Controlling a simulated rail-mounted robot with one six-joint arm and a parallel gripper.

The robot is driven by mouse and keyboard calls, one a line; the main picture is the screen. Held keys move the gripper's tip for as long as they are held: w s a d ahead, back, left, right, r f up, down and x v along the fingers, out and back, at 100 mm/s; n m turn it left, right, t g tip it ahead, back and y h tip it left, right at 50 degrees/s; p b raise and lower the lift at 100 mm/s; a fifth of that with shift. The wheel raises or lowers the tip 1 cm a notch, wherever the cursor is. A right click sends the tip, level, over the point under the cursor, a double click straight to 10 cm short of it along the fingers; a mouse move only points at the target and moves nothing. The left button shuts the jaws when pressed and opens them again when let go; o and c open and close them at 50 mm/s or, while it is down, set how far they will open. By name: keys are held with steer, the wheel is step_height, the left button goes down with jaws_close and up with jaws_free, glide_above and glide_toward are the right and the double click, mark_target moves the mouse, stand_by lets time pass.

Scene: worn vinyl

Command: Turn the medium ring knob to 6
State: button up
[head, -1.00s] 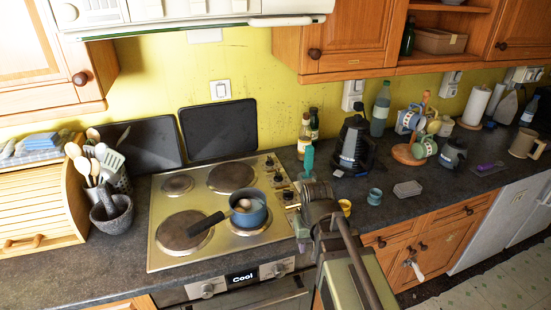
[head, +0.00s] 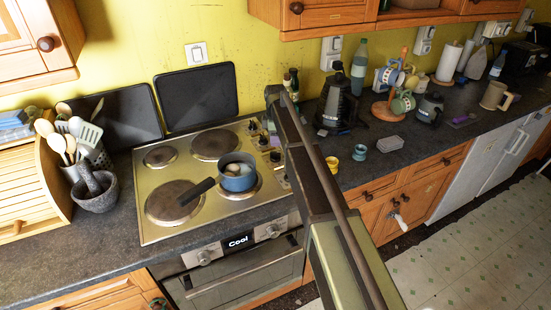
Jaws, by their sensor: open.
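The hob (head: 208,219) has a column of dark control knobs along its right edge. The far knob (head: 252,126), a middle knob (head: 262,142) and a nearer knob (head: 275,158) show, and another sits close to my arm. Their markings are too small to read, so I cannot tell which is the medium ring knob or where it points. My gripper (head: 269,123) is at the far end of my arm, over the far part of the knob column. It is mostly hidden by the arm and looks open and empty. I cannot tell whether it touches a knob.
A blue pot (head: 238,178) holding eggs stands on the front right ring, its handle pointing left. Bottles (head: 290,84) stand behind the knobs. A yellow cup (head: 360,152) and blue cup (head: 359,168) are right of my arm. A mortar (head: 97,193) stands left.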

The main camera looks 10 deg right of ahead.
mark_target(275, 152)
step_height(275, 152, down, 7)
steer(key=b, duration=0.5)
steer(key=shift+f, duration=0.15)
jaws_close()
